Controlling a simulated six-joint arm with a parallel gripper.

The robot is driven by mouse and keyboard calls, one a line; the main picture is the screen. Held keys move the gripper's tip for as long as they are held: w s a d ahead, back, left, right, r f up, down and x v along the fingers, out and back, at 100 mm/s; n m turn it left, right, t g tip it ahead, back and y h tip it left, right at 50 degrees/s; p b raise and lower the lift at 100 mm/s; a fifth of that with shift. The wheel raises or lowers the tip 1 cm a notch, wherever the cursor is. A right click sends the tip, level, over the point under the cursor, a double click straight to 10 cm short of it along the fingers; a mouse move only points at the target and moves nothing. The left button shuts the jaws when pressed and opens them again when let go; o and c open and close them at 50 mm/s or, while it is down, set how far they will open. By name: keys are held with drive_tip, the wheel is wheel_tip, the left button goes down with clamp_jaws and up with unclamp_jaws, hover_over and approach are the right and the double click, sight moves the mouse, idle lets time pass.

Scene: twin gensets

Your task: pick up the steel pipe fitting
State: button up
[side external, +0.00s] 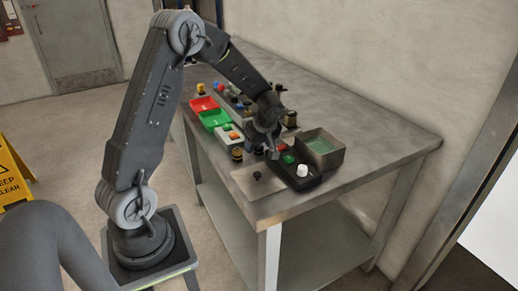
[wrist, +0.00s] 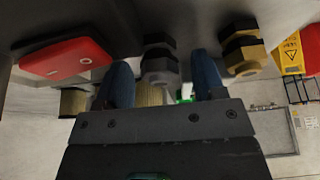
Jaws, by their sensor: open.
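The steel pipe fitting (wrist: 160,66), grey with a darker hex part, shows in the wrist view between the two blue fingers of my gripper (wrist: 163,80). The fingers are apart, with visible gaps on both sides of the fitting. In the side external view my gripper (side external: 267,147) is low over the table among the parts. I cannot make out the steel fitting there; my gripper probably hides it. A brass fitting (wrist: 243,52) stands to the right of the fingers in the wrist view.
A red item (wrist: 65,58) lies left of the fingers in the wrist view. On the table (side external: 370,145) are a red bin (side external: 203,105), a green bin (side external: 214,119), a black tray (side external: 303,184) and a grey box (side external: 318,150). The table's right end is clear.

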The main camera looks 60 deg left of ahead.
drive_tip(key=c, duration=1)
drive_tip(key=shift+c, duration=0.4)
drive_tip(key=shift+r, duration=0.2)
